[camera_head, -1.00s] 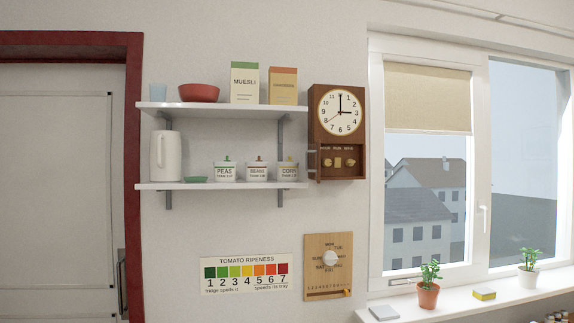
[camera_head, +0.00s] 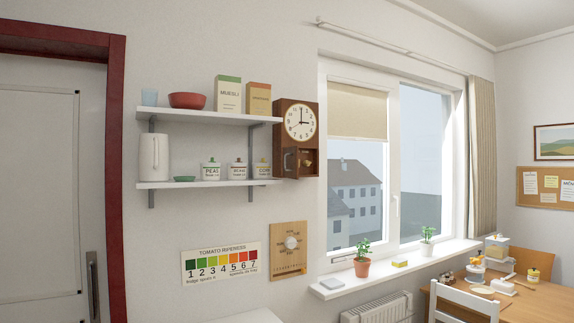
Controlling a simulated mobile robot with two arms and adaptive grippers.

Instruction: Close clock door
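The wall clock (camera_head: 299,121) is a brown wooden case with a white round dial, hung on the wall between the shelves and the window. Below the dial is a small compartment with the clock door (camera_head: 290,160), which carries a grey handle on its left part. A bit of a yellowish knob shows to the right of the door, inside the compartment. The door seems to stand partly open, but its exact angle is hard to tell at this size. Neither of my grippers is in view.
A windowsill (camera_head: 400,268) with potted plants juts out at lower right. A table (camera_head: 525,300) and a white chair (camera_head: 466,304) stand further right. A red door frame is at left.

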